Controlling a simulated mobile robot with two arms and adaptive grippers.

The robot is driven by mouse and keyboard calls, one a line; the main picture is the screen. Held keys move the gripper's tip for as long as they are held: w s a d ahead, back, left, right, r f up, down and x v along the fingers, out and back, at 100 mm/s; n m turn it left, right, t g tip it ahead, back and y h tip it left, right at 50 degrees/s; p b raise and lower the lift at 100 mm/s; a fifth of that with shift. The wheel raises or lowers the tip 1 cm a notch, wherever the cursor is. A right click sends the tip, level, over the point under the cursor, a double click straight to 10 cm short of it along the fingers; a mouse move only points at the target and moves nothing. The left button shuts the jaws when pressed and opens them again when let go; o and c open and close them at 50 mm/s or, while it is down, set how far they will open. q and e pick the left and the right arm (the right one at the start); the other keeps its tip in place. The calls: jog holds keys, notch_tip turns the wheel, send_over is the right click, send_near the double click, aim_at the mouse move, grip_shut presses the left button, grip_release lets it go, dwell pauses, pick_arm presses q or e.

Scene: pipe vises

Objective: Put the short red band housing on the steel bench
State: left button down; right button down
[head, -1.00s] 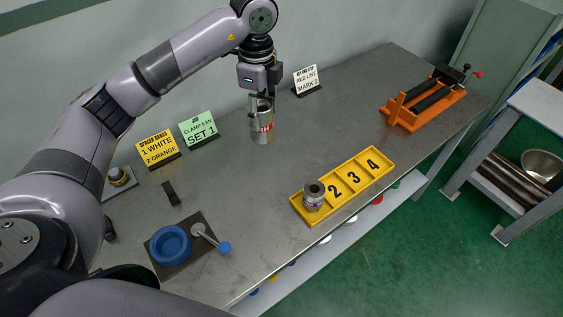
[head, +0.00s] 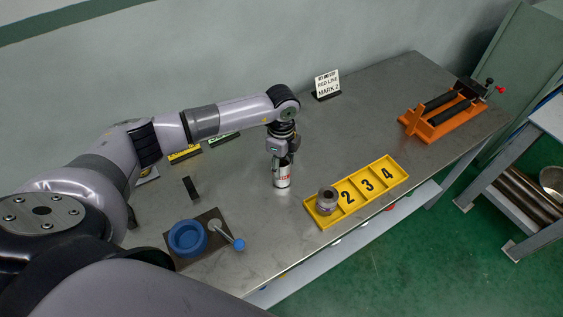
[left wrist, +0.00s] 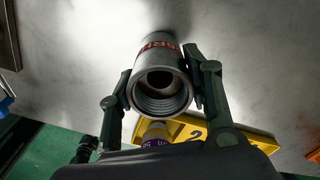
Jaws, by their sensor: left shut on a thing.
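The short red band housing (head: 282,179) is a silver metal cylinder with red marking. My left gripper (head: 283,163) is shut on it from above and holds it upright over the middle of the steel bench (head: 365,125), left of the yellow numbered tray. I cannot tell whether its lower end touches the bench. In the left wrist view the housing (left wrist: 160,95) shows its open, threaded end between the two fingers (left wrist: 160,68). My right gripper is not in view.
The yellow tray (head: 393,171) has a grey ringed part (head: 326,199) at its near left end. An orange vise (head: 440,122) stands at the far right. A blue ring (head: 187,238) lies on a dark plate at the near left. A white sign (head: 327,84) stands behind. Bench around the housing is clear.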

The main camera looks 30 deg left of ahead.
pick_arm(q)
jog(key=shift+f, duration=0.15)
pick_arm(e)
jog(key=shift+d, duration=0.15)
pick_arm(q)
jog(key=shift+f, duration=0.15)
jog(key=c, duration=0.8)
grip_release()
jog(key=shift+c, duration=0.2)
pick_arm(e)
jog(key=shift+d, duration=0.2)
